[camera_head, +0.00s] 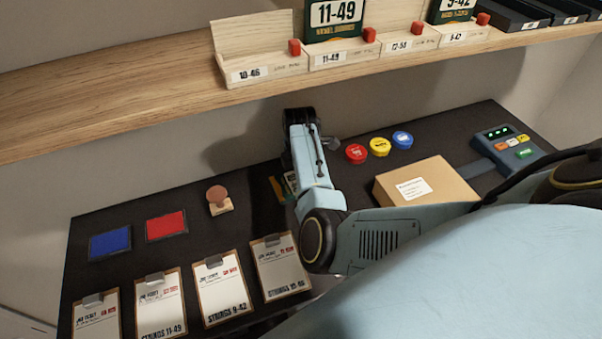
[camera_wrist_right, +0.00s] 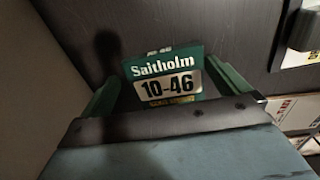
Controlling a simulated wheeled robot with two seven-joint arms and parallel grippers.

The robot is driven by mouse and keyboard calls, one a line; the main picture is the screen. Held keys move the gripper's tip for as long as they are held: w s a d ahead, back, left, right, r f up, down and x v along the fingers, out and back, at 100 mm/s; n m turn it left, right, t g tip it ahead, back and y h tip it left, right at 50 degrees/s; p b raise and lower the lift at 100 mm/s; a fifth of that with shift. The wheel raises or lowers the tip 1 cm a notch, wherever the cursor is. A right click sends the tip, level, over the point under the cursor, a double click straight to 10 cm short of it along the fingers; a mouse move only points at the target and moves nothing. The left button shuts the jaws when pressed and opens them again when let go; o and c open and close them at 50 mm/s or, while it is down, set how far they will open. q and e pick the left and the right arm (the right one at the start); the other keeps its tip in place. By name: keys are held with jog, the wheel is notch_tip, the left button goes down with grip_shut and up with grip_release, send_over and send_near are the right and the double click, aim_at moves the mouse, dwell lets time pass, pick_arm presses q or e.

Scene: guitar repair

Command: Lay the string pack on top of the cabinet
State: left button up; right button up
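In the head view a sliver of the pack (camera_head: 291,183) shows beside my right forearm, low over the dark worktop (camera_head: 130,215). My right gripper is mostly hidden there by my own arm. My left gripper is not in view. I cannot identify a cabinet in either view.
A wooden shelf (camera_head: 150,105) with labelled bins (camera_head: 262,68) runs above the worktop. A stamp (camera_head: 219,200), ink pads (camera_head: 166,225) and several clipboards (camera_head: 222,290) lie left. Coloured tins (camera_head: 379,147), a cardboard box (camera_head: 425,183) and a keypad device (camera_head: 508,144) stand right.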

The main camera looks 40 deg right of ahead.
jog(key=s+f, duration=0.1)
jog(key=s+a+f, duration=0.1)
jog(key=f, duration=0.1)
jog(key=shift+a+f, duration=0.1)
jog(key=shift+f, duration=0.05)
jog(key=r, duration=0.2)
jog(key=w+r+p, duration=0.1)
jog(key=r, duration=0.1)
jog(key=d+r+p, duration=0.1)
jog(key=r, duration=0.1)
jog(key=shift+w, duration=0.3)
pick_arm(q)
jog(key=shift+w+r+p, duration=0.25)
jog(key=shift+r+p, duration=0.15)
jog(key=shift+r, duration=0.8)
pick_arm(e)
notch_tip(320, 180, up, 9)
jog(key=shift+r, duration=0.15)
jog(key=shift+s, duration=0.1)
